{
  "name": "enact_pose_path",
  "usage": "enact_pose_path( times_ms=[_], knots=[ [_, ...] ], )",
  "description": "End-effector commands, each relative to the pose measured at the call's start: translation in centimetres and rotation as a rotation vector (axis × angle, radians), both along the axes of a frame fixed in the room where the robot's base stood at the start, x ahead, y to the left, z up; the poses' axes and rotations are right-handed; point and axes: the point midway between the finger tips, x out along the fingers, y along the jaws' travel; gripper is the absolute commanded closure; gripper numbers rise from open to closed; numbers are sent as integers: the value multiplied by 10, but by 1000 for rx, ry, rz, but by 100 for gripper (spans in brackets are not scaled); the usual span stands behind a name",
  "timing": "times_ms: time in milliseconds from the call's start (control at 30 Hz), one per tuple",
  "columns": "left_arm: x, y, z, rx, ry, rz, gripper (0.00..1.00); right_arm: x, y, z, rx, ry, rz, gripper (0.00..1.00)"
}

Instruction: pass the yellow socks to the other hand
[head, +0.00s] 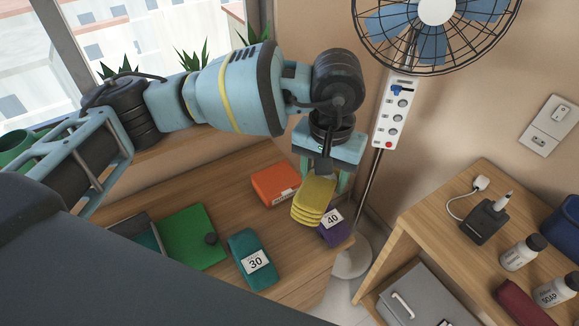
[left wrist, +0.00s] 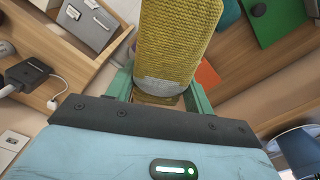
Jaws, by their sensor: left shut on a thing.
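The yellow socks (head: 314,201) are a folded, ribbed bundle. My left gripper (head: 326,176) is shut on them and holds them up over the right end of the wooden bench. In the left wrist view the socks (left wrist: 178,45) stand out from between the green fingers of the left gripper (left wrist: 158,92), filling the upper middle. In the head view they partly hide a purple folded item (head: 335,232) with a "40" tag. My right gripper is in neither view.
On the bench lie an orange bundle (head: 275,186), a teal bundle (head: 252,259) tagged "30" and a green item (head: 193,237). A fan (head: 436,12) on a thin pole stands behind. A wooden shelf (head: 470,180) at right holds bottles and a charger.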

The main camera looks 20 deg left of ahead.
Motion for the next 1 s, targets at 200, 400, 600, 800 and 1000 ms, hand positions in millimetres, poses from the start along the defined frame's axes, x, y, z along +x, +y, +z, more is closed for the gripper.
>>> enact_pose_path(
  times_ms=[200,400,600,800,1000],
  knots=[
    [7,-54,1,-1,-1,-42,70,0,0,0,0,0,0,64],
    [14,-97,0,0,1,-72,70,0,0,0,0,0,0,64],
    [18,-126,0,-1,0,-94,70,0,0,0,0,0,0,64],
    [20,-136,0,0,0,-100,70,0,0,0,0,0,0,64],
    [20,-137,0,0,0,-102,70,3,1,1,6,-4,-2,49]
  ],
)
